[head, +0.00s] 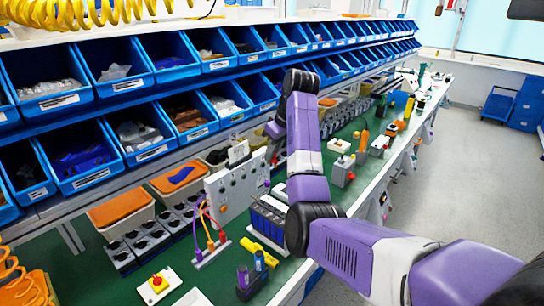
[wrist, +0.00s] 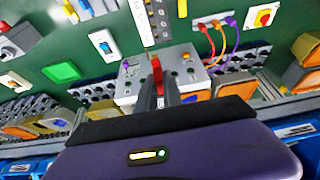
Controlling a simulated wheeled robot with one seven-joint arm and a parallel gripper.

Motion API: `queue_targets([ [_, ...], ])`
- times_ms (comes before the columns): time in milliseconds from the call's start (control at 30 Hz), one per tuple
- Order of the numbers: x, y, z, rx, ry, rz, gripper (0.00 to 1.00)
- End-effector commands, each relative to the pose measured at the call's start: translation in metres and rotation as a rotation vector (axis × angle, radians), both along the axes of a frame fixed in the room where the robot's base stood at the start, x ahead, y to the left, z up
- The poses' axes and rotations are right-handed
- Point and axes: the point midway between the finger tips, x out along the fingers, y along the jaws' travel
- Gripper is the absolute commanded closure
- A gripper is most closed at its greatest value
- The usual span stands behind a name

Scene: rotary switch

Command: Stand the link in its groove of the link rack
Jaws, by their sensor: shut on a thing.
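My gripper (wrist: 162,92) shows in the wrist view, its two dark fingers close together over a grey panel box. A small red piece (wrist: 156,66) shows at the fingertips; I take it for the link, shut between them. Its lower part is hidden by the fingers. In the head view my arm hides the gripper and the link. A pale strip with red, orange and purple leads (head: 212,252) stands left of the panel box; it also shows in the wrist view (wrist: 216,20). I cannot tell for certain which fixture is the link rack.
The grey panel box (head: 232,188) with knobs stands on the green bench. Rows of blue bins (head: 135,135) line the back. A red-button box (head: 158,284) stands at the front left.

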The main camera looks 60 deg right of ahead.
Motion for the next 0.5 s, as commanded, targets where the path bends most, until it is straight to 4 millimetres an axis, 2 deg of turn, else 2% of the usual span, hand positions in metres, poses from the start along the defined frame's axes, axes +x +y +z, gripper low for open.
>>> queue_targets([
  [500, 0.000, 0.000, 0.019, 0.000, 0.000, 0.000, 1.00],
])
